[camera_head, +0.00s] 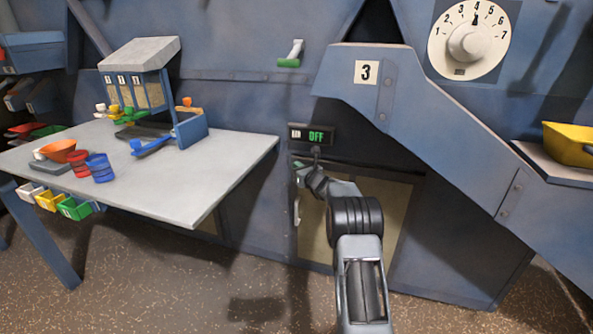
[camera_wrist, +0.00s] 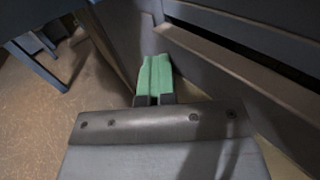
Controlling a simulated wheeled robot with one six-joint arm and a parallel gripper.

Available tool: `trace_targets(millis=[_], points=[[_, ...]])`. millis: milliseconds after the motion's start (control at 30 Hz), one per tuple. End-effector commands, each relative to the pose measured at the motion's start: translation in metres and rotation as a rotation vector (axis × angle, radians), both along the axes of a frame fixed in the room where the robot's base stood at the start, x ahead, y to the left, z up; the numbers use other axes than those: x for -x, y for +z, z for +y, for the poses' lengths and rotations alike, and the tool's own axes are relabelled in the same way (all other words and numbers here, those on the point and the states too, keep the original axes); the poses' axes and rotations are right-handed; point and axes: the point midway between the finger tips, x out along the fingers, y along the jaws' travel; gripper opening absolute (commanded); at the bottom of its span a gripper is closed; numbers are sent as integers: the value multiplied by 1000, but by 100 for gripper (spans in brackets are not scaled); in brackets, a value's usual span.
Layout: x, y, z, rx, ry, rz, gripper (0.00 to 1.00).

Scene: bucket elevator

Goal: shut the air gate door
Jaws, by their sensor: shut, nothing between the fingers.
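The likely air gate door is a beige panel (camera_head: 396,222) low in the blue machine wall, below a small display reading OFF (camera_head: 315,136). A pale upright handle (camera_head: 297,207) shows near its left edge. My gripper (camera_head: 301,168) is at the panel's upper left, partly hidden by my own wrist and arm. In the wrist view, my green fingertips (camera_wrist: 153,75) are together with nothing between them. A brownish edge (camera_wrist: 225,75) runs to their right, with a dark gap beyond it. I cannot tell how far the door stands open or whether my fingers touch it.
A grey table (camera_head: 200,180) with small coloured cups and a bin rack stands at the left. A sloping blue chute (camera_head: 430,125) marked 3 overhangs the panel's right side. A yellow bin (camera_head: 568,145) is at the far right. The speckled floor (camera_head: 200,290) is clear in front.

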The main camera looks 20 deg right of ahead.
Motion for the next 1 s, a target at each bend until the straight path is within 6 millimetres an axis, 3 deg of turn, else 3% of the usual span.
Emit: trace_targets(millis=[667,967,1000], points=[[-4,6,3,0,-20,-9,0],[24,0,31,3,-10,-7,0],[30,6,36,0,-9,-3,0]])
